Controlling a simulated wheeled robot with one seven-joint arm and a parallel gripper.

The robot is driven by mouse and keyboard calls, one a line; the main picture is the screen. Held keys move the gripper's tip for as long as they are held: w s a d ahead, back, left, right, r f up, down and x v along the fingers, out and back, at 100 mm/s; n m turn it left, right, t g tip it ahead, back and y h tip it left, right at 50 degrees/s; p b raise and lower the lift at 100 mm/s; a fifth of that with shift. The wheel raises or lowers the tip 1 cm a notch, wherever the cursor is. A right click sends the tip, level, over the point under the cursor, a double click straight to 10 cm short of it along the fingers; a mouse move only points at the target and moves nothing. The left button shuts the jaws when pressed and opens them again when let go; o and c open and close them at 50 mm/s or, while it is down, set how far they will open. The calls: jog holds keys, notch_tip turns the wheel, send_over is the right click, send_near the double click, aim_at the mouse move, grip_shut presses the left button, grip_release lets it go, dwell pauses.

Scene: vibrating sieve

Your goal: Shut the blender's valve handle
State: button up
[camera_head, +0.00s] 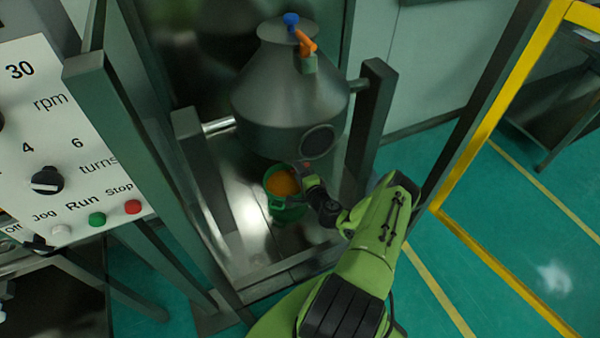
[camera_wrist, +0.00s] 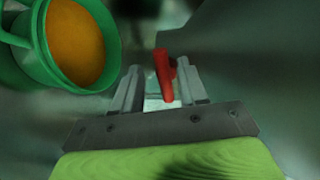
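The blender (camera_head: 290,95) is a dark grey cone-shaped vessel hung between two posts in the head view. A red valve handle (camera_wrist: 164,75) stands in the middle of the wrist view; only a small red spot of it (camera_head: 307,165) shows in the head view, below the vessel. My gripper (camera_wrist: 158,70) is open, its two grey fingers on either side of the red handle. The handle lies nearer the right finger, with a visible gap to the left one. I cannot tell whether the right finger touches it. My arm partly hides this area in the head view.
A green container (camera_head: 270,183) with orange contents stands under the vessel, close left of my gripper; it also shows in the wrist view (camera_wrist: 38,62). Posts (camera_head: 368,120) flank the vessel. A control panel (camera_head: 75,125) is at left, a yellow frame (camera_head: 490,120) at right.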

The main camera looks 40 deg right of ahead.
jog(key=shift+s+r, duration=0.1)
jog(key=p+v, duration=0.4)
jog(key=v, duration=1.1)
jog(key=shift+s+a+p, duration=0.15)
jog(key=shift+s+p, duration=0.1)
jog(key=shift+p, duration=0.1)
